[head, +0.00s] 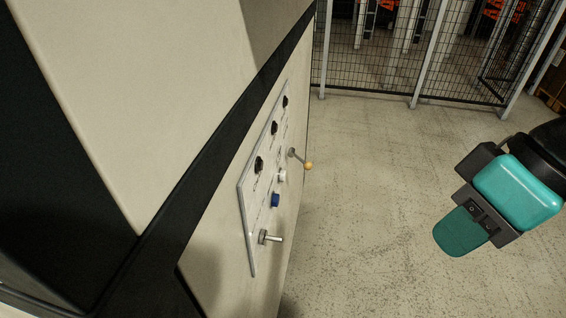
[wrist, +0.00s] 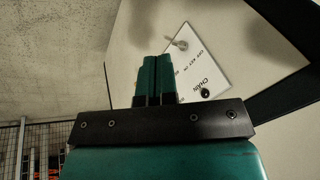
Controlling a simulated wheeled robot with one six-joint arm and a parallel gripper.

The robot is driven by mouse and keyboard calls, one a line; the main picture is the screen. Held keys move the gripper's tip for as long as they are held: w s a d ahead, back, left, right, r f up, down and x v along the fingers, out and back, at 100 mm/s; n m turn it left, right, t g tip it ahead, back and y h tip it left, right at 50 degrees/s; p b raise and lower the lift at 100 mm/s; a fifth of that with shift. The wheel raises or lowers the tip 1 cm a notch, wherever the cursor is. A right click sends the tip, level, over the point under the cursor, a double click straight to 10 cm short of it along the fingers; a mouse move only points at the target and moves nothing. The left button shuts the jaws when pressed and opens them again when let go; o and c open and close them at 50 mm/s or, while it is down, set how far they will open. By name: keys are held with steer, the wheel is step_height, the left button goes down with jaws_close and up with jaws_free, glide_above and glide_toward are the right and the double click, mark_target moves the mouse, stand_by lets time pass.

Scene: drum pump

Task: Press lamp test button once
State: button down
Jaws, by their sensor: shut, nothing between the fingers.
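A grey-edged control panel (head: 247,222) is on the side of a beige cabinet. It carries a blue button (head: 275,200), a white button (head: 282,177) and several black knobs (head: 259,164). The labels are too small to read in the head view, so I cannot tell which button is the lamp test. My gripper (head: 458,236) is at the right, over open floor and well apart from the panel. In the wrist view its teal fingers (wrist: 156,58) are together and empty. Part of the panel (wrist: 212,67) shows behind them; both buttons are hidden or out of frame there.
A metal toggle (head: 270,238) juts from the panel's lower part. A lever with a yellow ball (head: 308,165) sticks out at its right. The cabinet (head: 150,80) fills the left side. A wire mesh fence (head: 385,60) stands behind. The floor (head: 370,200) between is clear.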

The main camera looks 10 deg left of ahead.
steer(key=m+t+y+b, duration=0.7)
steer(key=t+y+b, duration=0.1)
glide_toward(282, 176)
steer(key=d+r, duration=0.2)
steer(key=d, duration=0.1)
steer(key=w+d+f+m+t+h, duration=0.2)
steer(key=w+f+m+t, duration=0.1)
steer(key=w+f, duration=0.2)
steer(key=shift+d+f+t+b, duration=0.2)
steer(key=shift+d+t+b, duration=0.15)
steer(key=shift+b, duration=0.1)
steer(key=a+p, duration=0.8)
steer(key=p, duration=0.3)
steer(key=shift+w+a+p, duration=0.4)
